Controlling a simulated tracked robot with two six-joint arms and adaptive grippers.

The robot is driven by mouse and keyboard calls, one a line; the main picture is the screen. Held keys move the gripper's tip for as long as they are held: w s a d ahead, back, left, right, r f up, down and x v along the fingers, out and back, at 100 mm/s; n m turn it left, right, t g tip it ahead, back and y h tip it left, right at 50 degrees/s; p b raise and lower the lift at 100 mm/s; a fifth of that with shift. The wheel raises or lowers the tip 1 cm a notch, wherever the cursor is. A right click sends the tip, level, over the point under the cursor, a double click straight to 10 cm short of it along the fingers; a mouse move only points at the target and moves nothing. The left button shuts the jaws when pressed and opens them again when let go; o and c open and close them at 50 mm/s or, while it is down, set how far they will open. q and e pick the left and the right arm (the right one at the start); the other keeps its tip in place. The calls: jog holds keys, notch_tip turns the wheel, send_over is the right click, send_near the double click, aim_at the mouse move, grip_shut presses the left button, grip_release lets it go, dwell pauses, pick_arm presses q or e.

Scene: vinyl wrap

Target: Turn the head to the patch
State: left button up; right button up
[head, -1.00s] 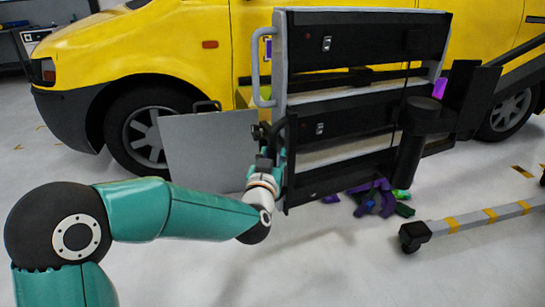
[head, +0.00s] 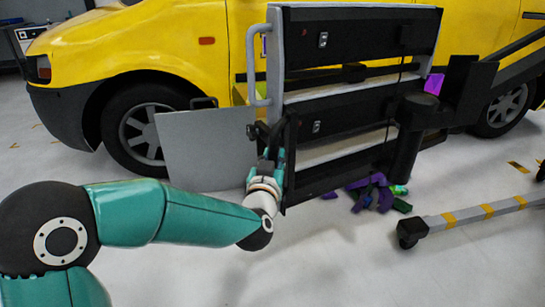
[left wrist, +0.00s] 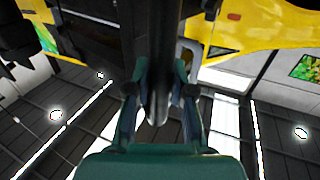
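A small bright purple square (head: 434,83), which may be the patch, shows at the right end of the black rack against the yellow van (head: 150,45) in the head view. A second, small purple mark (head: 264,45) shows behind the rack's grey handle. My left gripper (head: 268,150) is at the lower left corner of the black rack. In the left wrist view its two fingers (left wrist: 161,90) stand on either side of a dark upright bar (left wrist: 159,50). I cannot tell whether they press on it. My right gripper is not in view.
The black rack (head: 345,105) with white shelves stands before the van. A grey panel (head: 200,150) is left of it. Purple and green pieces (head: 375,190) lie on the floor. A wheeled grey bar with yellow bands (head: 470,216) is at right. The front floor is clear.

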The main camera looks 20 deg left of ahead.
pick_arm(q)
jog(key=o, duration=0.4)
jog(key=shift+c, duration=0.2)
jog(key=v, duration=1.2)
jog(key=shift+a+f, duration=0.1)
jog(key=shift+a, duration=0.05)
